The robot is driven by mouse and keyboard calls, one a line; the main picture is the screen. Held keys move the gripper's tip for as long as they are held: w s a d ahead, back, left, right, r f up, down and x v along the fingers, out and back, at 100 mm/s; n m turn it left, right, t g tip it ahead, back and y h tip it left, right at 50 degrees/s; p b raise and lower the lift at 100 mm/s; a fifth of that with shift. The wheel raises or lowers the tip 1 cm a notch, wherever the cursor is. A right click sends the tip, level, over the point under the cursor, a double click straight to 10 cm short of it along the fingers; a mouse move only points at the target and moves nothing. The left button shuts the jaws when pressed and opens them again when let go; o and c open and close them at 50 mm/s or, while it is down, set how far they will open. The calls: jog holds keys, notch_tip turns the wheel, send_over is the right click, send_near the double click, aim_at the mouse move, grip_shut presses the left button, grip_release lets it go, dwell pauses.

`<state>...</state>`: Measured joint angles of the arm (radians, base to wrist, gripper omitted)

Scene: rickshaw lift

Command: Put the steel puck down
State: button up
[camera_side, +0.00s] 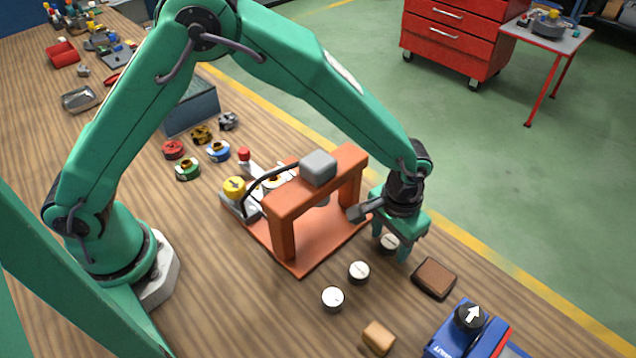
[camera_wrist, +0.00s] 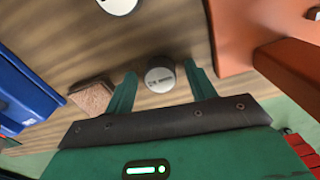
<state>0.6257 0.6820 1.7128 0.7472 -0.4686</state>
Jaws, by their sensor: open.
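The steel puck (camera_side: 389,242) is a small round disc with a pale, marked top. It stands on the wooden table, partly hidden by my gripper (camera_side: 392,245) in the side view. In the wrist view the puck (camera_wrist: 160,78) sits between the two green fingers of my gripper (camera_wrist: 160,84), with a narrow gap at each side. The fingers are open and low around it. Two similar pucks stand on the table toward the front, one nearer (camera_side: 333,298) and one between (camera_side: 359,271); part of one pale disc (camera_wrist: 118,5) shows in the wrist view.
An orange press frame (camera_side: 283,236) on an orange base stands just left of my gripper. A tan block (camera_side: 378,338) lies at the front.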

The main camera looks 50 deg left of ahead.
aim_at(390, 241)
jog(key=shift+r, duration=0.15)
notch_tip(390, 241, up, 12)
dwell(0.7)
dwell(0.5)
